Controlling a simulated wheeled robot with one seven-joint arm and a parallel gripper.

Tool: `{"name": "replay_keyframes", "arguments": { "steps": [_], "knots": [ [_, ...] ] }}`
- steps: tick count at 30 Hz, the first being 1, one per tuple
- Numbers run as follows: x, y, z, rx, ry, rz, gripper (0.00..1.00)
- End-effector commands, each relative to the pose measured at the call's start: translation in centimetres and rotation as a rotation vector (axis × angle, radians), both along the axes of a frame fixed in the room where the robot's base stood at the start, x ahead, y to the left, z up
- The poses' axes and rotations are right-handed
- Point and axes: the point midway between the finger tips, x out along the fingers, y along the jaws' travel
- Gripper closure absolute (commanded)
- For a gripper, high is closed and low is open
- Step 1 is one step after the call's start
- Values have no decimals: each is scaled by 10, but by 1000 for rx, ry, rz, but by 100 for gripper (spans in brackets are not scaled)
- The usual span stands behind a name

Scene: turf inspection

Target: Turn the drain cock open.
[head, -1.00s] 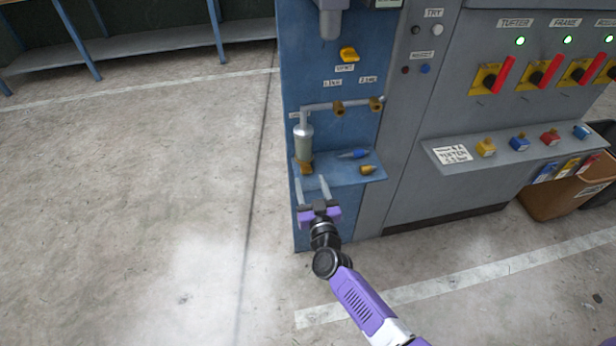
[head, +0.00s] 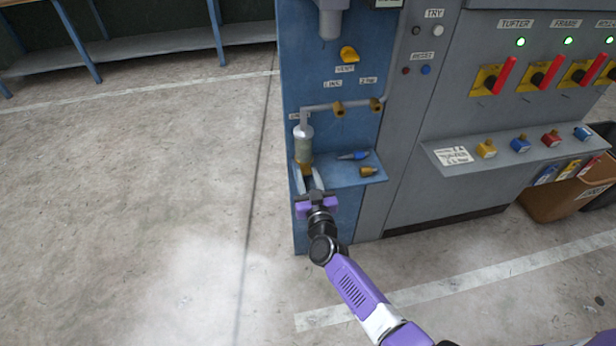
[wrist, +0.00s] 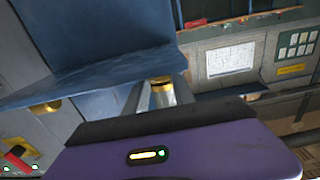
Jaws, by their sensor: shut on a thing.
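The drain cock (head: 305,169) is a brass-coloured piece at the foot of a grey filter bowl (head: 303,145) on the blue panel. In the wrist view the brass piece (wrist: 161,84) sits between my fingers. My gripper (head: 308,178) reaches up to it from below, beside the left end of a small blue shelf. Its fingers are shut on the drain cock; they also show in the wrist view (wrist: 158,96). The fingers hide part of the cock, so its turn angle is hard to tell.
The blue shelf (head: 345,178) is close to the right of my fingers, with a blue-tipped tool (head: 353,156) and a brass fitting (head: 368,171) on it. A pipe with brass valves (head: 338,108) runs above. Open floor (head: 130,200) lies left.

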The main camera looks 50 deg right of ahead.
Motion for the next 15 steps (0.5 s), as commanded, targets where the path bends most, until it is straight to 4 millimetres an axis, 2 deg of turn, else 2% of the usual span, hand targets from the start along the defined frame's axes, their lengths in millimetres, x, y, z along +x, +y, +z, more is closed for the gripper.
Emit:
{"name": "replay_keyframes", "arguments": {
  "steps": [15],
  "knots": [
    [-1,-1,0,217,-147,0,100]
  ]
}}
